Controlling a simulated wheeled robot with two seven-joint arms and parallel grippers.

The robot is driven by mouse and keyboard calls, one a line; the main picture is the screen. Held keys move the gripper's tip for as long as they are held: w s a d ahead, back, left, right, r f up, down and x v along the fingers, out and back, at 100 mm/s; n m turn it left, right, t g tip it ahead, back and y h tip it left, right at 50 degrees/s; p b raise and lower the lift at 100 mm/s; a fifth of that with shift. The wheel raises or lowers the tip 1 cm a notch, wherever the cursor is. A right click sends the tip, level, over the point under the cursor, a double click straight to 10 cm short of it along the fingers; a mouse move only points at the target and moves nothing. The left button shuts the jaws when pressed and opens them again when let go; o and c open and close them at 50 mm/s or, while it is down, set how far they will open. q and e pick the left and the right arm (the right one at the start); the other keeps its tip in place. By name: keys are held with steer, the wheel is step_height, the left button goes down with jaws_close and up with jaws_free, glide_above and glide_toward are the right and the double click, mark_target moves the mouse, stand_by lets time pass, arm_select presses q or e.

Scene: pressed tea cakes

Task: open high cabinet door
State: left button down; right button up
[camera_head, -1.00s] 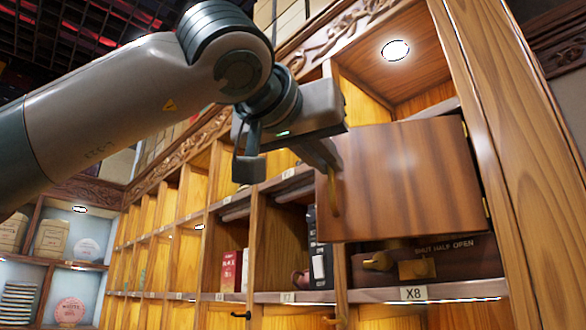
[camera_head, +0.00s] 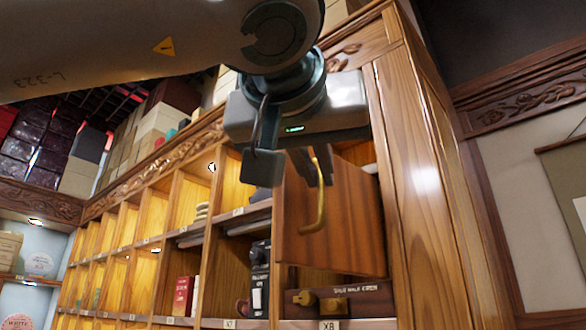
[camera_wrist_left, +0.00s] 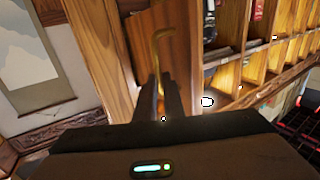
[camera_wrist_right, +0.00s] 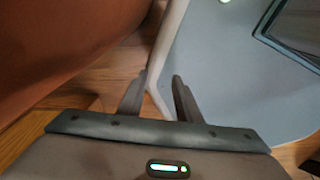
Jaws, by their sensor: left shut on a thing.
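The high cabinet door (camera_head: 345,222) is a reddish-brown wood panel in the top right compartment in the head view. It stands swung outward, its right edge by the cabinet's side post. Its curved brass handle (camera_head: 318,208) is on the left part of its face. My left gripper (camera_head: 312,165) is shut on the upper part of the handle. The left wrist view shows the fingers (camera_wrist_left: 162,98) at the handle (camera_wrist_left: 160,45) against the door (camera_wrist_left: 150,30). My right gripper (camera_wrist_right: 155,95) shows only in its wrist view, fingers apart, with a pale curved strip behind them.
Below the door, a shelf labelled X8 (camera_head: 330,325) holds a dark box (camera_head: 340,301). A black box (camera_head: 260,280) and a red box (camera_head: 183,296) stand in compartments to the left.

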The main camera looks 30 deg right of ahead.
arm_select(q)
steer(key=shift+s+d+r, duration=0.3)
steer(key=shift+s, duration=0.2)
arm_select(e)
steer(key=shift+d+r, duration=0.1)
steer(key=shift+d, duration=0.35)
steer(key=shift+w, duration=0.1)
